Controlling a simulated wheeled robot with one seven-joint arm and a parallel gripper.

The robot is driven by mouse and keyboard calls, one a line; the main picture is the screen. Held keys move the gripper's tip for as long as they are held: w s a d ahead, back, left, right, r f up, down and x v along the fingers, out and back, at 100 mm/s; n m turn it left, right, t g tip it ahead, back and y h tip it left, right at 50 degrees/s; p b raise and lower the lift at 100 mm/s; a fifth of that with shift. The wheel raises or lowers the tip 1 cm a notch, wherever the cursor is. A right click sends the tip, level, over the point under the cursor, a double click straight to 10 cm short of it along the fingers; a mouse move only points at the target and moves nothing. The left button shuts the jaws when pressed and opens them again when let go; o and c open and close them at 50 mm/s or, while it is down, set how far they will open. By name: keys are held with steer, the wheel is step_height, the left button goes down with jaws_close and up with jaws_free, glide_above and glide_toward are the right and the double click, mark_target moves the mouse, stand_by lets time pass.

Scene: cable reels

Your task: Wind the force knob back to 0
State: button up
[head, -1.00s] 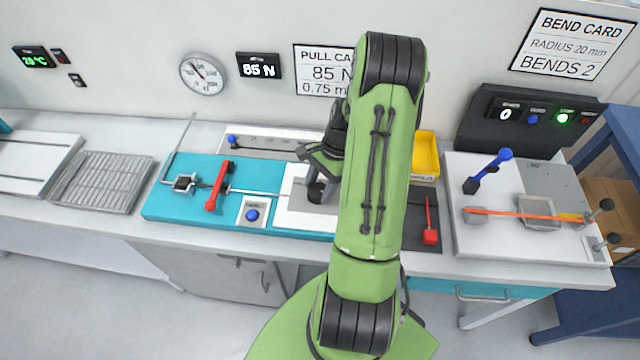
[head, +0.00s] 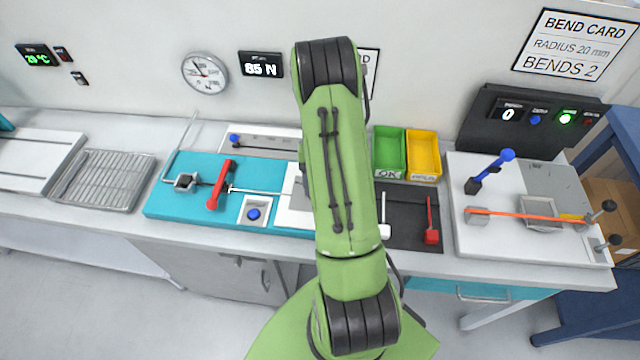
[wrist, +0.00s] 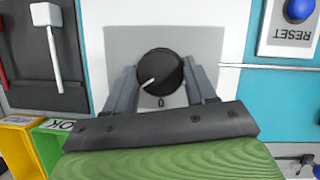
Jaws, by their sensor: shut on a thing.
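The force knob (wrist: 165,66) is round and black with a white pointer line, and sits on a grey panel in the wrist view. Its pointer slants to the lower left, and a 0 mark (wrist: 161,102) is printed just below the knob. My gripper (wrist: 162,80) is shut on the knob, with one finger on each side. In the head view my arm hides the knob and the gripper. The force display (head: 261,65) on the wall shows a two-digit value in N; its first digit is blurred, 6 or 8.
The blue RESET button (wrist: 300,9) and a thin metal rod lie right of the knob in the wrist view. A red lever (head: 221,184) stands on the teal bench plate (head: 165,205). A green bin (head: 389,147) and yellow bin (head: 423,152) stand right of my arm.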

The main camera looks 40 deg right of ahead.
steer(key=n+h, duration=0.1)
steer(key=n, duration=0.2)
steer(key=n+h, duration=0.1)
steer(key=n, duration=0.1)
steer(key=shift+w+a+n+g, duration=0.1)
steer(key=shift+a+n+g, duration=0.1)
steer(key=shift+n+g, duration=0.2)
steer(key=n+h, duration=0.1)
steer(key=n, duration=0.1)
steer(key=n+h, duration=0.1)
steer(key=n, duration=0.2)
steer(key=shift+a+p, duration=0.1)
steer(key=shift+p, duration=0.2)
steer(key=shift+n, duration=0.4)
steer(key=o, duration=1)
steer(key=p+v, duration=0.2)
steer(key=v, duration=1.3)
steer(key=shift+w+a+r, duration=0.15)
steer(key=shift+a+r, duration=0.05)
steer(key=shift+r, duration=0.1)
